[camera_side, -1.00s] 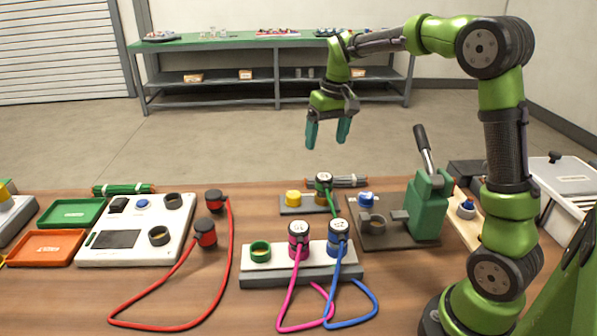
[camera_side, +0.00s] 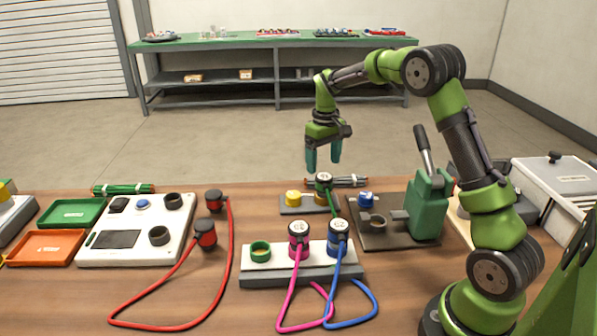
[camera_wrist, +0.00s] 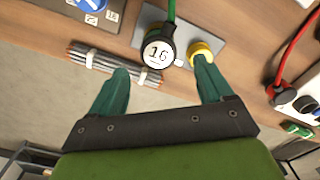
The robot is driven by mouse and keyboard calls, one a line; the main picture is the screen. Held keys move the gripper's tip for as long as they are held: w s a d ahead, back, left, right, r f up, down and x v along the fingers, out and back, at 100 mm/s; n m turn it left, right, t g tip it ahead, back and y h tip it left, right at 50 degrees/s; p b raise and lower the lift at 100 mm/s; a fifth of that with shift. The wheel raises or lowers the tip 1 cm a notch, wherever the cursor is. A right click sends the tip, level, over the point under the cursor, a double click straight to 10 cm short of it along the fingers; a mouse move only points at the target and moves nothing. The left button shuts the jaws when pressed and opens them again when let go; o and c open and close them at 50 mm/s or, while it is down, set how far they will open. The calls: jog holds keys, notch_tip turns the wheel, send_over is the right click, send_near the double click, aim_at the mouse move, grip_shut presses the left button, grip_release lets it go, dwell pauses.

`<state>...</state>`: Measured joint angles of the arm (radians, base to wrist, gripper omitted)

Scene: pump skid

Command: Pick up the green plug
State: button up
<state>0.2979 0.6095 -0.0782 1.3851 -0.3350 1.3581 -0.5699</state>
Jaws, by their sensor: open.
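The green plug (camera_side: 324,186) stands upright in a small grey block (camera_side: 292,209) beside a yellow cap, with a green cable coming off it. In the wrist view the plug's round white top (camera_wrist: 158,53) reads 16, and its green cable runs toward the top edge. My gripper (camera_side: 323,171) is open and empty, its teal fingers pointing down just above and behind the plug. In the wrist view the plug lies beyond the gap between the fingertips (camera_wrist: 161,68), and one fingertip overlaps the yellow cap (camera_wrist: 201,49) in the picture.
A bundle of grey rods (camera_side: 345,181) lies behind the plug. A white block in front holds a pink plug (camera_side: 298,240), a blue plug (camera_side: 338,238) and an empty green ring (camera_side: 260,251). A green lever press (camera_side: 428,205) stands right.

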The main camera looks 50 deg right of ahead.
aim_at(325, 176)
jog(key=shift+s+f, duration=0.15)
jog(key=shift+f, duration=1.4)
jog(key=shift+s+f, duration=0.1)
jog(key=shift+f, duration=1.45)
jog(key=shift+c, duration=0.3)
jog(key=c, duration=1.2)
